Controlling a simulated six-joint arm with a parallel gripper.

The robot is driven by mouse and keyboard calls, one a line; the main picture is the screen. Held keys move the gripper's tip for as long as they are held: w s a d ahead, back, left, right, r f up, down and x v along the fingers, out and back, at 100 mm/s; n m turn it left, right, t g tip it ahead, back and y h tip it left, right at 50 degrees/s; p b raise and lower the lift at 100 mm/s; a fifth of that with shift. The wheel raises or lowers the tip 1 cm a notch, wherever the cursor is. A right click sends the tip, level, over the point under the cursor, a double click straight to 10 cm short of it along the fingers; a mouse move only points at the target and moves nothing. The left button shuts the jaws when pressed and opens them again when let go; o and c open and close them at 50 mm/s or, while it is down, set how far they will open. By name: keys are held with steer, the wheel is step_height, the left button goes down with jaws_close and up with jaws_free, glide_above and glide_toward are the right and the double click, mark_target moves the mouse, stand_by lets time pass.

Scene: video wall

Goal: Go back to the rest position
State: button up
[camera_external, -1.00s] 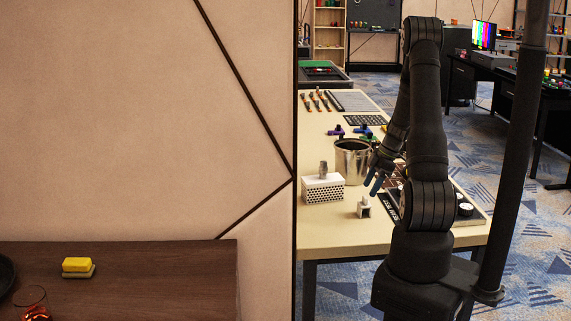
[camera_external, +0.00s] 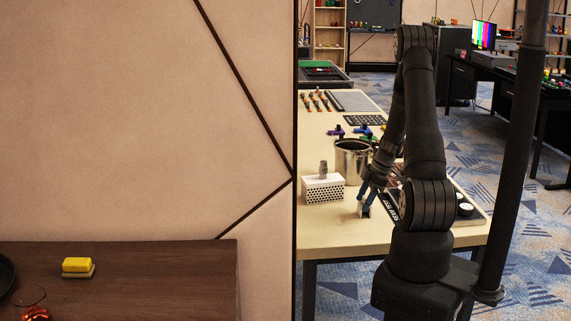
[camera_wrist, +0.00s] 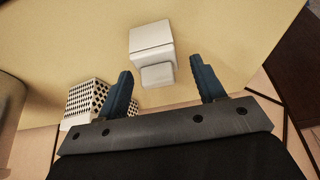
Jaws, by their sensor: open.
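My gripper (camera_external: 367,195) is low over the tabletop (camera_external: 340,235) in the outside view, and its fingers partly hide a small white block there. In the wrist view my gripper (camera_wrist: 160,67) is open, with its two blue fingers apart. The small white block (camera_wrist: 151,38) shows beyond and between the fingertips, with a lower step facing the gripper. I cannot tell whether a finger touches it. Nothing is visibly held.
A white perforated box (camera_external: 323,189) with a grey knob-like piece on top stands left of my gripper. A metal pot (camera_external: 351,163) stands behind it. A black-and-white panel (camera_external: 391,205) lies to the right. The table's front left is clear.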

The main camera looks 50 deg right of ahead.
steer(key=v, duration=0.3)
steer(key=a+v, duration=0.1)
steer(key=v, duration=0.1)
steer(key=shift+w+d+r, duration=0.1)
steer(key=shift+w+r, duration=0.1)
steer(key=s+d+r, duration=0.3)
steer(key=s+r, duration=0.3)
steer(key=s, duration=0.4)
steer(key=w+d+m+h, duration=0.2)
steer(key=d+m+h, duration=0.1)
steer(key=d+m, duration=0.3)
steer(key=w+d+m+h, duration=0.3)
steer(key=d+m, duration=0.4)
steer(key=m, duration=0.3)
steer(key=shift+w, duration=0.15)
steer(key=shift+a+f, duration=0.1)
steer(key=s+a+n+t+y, duration=0.1)
steer(key=s+a+n+y, duration=0.1)
steer(key=a+n, duration=0.3)
steer(key=shift+s+a+f+n+y, duration=0.25)
steer(key=shift+s+a+n+y, duration=0.1)
steer(key=shift+n, duration=0.65)
steer(key=shift+d, duration=0.1)
